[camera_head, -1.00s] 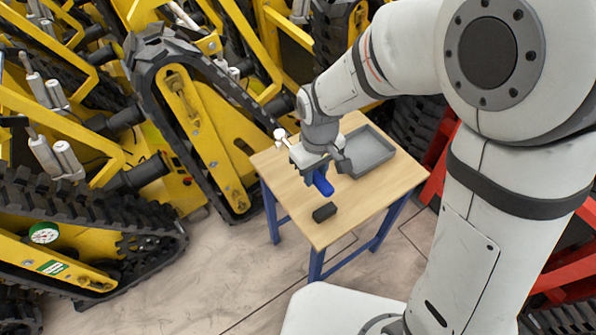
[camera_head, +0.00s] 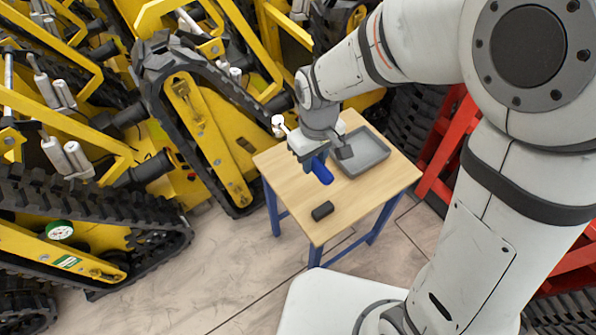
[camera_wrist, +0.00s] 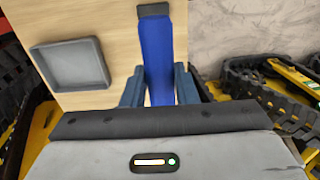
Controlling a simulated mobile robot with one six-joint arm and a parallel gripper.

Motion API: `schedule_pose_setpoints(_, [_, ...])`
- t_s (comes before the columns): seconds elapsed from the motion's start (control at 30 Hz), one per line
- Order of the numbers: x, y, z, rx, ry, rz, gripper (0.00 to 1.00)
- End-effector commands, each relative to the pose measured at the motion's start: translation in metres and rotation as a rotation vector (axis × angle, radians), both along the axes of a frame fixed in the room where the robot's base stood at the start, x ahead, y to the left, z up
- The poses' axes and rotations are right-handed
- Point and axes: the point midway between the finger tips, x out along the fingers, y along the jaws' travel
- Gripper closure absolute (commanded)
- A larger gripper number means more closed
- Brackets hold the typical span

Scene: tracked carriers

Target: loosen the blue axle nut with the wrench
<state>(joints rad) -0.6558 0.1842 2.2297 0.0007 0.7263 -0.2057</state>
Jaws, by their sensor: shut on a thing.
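My gripper (camera_head: 313,158) is above the wooden-topped table. It also shows in the wrist view (camera_wrist: 160,88), its two fingers shut on a long blue handle (camera_wrist: 156,58). The handle, which looks like the wrench's, also shows below my gripper in the head view (camera_head: 321,171). The wrench's working end cannot be made out. A dark piece (camera_wrist: 153,9) shows at the handle's far end in the wrist view. I cannot tell if it belongs to the tool or is the table's dark block. No blue axle nut can be made out on the yellow tracked carriers (camera_head: 200,130).
The table (camera_head: 290,190) has blue legs and bears a grey tray (camera_head: 372,152) and a small dark block (camera_head: 322,211). Yellow carriers with black tracks stand close on the left and behind. A red frame (camera_head: 440,150) stands at right. Floor (camera_head: 215,270) in front is clear.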

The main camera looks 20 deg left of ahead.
Motion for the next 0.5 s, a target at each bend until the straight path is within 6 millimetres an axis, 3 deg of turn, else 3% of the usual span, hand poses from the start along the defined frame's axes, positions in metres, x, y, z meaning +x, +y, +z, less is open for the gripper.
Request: schedule_pose_setpoints(0.5, [-0.104, 0.0, 0.001, 0.002, -0.002, 0.007, 1.0])
